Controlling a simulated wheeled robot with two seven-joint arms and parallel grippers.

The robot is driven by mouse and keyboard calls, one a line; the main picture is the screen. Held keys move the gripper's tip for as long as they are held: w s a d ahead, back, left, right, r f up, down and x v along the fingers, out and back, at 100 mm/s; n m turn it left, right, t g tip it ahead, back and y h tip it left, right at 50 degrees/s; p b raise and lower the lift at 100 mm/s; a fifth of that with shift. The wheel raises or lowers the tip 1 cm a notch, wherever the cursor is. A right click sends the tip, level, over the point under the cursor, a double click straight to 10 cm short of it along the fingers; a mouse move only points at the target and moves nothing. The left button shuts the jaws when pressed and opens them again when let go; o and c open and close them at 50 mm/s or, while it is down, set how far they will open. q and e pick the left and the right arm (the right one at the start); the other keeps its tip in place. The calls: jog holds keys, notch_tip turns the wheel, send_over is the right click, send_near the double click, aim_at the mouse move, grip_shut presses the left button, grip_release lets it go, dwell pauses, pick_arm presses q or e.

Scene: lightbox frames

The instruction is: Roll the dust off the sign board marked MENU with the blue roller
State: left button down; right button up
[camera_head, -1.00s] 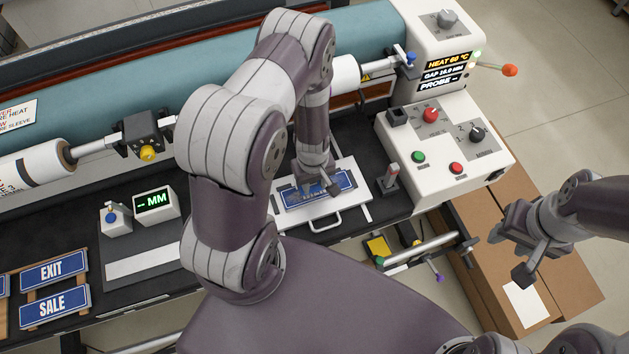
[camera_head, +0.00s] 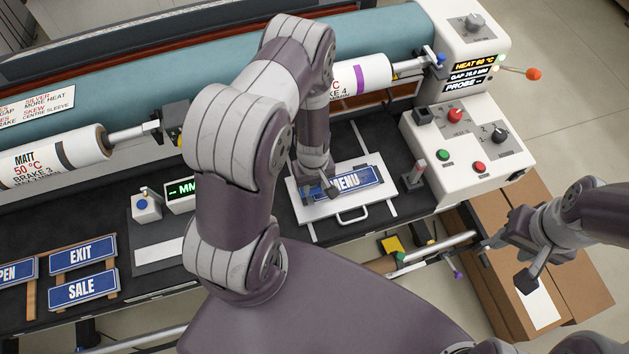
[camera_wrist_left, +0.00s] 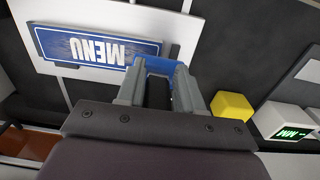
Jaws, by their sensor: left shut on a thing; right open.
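The MENU sign board (camera_head: 360,180), blue with white letters, lies on a white tray (camera_head: 312,228) with a front handle. It also shows in the left wrist view (camera_wrist_left: 92,48), upside down, with pale mottling on its face. My left gripper (camera_head: 322,190) is over the sign's left end. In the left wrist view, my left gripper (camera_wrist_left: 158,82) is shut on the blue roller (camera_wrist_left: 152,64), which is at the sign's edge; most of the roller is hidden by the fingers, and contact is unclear. My right gripper (camera_head: 512,258) is open and empty, right of the machine.
EXIT (camera_head: 80,254) and SALE (camera_head: 82,288) signs lie on a rack at left. A gauge reading MM (camera_head: 180,190) is partly behind my left arm. A control panel (camera_head: 465,145) stands right of the tray. A yellow block (camera_wrist_left: 232,107) is near the left gripper. Cardboard boxes (camera_head: 570,260) stand below right.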

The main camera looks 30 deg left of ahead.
pick_arm(q)
jog(key=shift+w+r+p, duration=0.2)
jog(key=shift+r+p, duration=0.15)
jog(key=shift+r, duration=0.45)
jog(key=shift+w+d+r+p, duration=0.15)
jog(key=shift+r+p, duration=0.2)
jog(key=shift+r, duration=0.05)
jog(key=shift+w+d+r+p, duration=0.1)
jog(key=shift+w+r+p, duration=0.05)
jog(key=shift+r+p, duration=0.55)
notch_tip(320, 180, up, 3)
jog(key=shift+s+f+p, duration=0.1)
jog(key=shift+f+p, duration=0.05)
jog(key=shift+p, duration=1)
jog(key=shift+a, duration=0.1)
